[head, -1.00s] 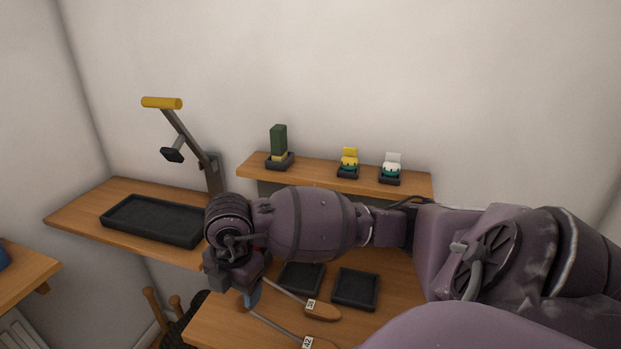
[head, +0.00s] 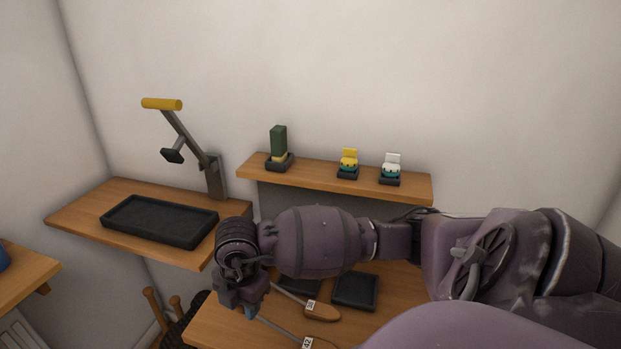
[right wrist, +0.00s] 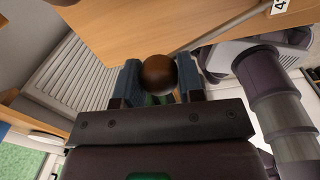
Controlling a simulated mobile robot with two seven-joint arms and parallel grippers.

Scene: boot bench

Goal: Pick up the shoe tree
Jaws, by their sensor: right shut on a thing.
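Two wooden shoe trees with metal rods lie on the bench. The nearer shoe tree (head: 320,347), tagged with what looks like 42, is cut off by the lower edge of the head view. My right gripper (head: 250,312) is at the far end of its rod. In the right wrist view, its round brown knob (right wrist: 158,74) sits between the blue fingers of my right gripper (right wrist: 159,84), which are shut on it. The other shoe tree (head: 322,312) lies just behind, its rod end partly hidden by my right arm. My left gripper is not in view.
Two black trays (head: 356,290) lie on the bench (head: 225,325) behind the shoe trees, one partly hidden. A lever stand with a black tray (head: 160,222) is on the left bench. A shelf (head: 320,177) with small brushes stands behind. My right arm covers much of the bench.

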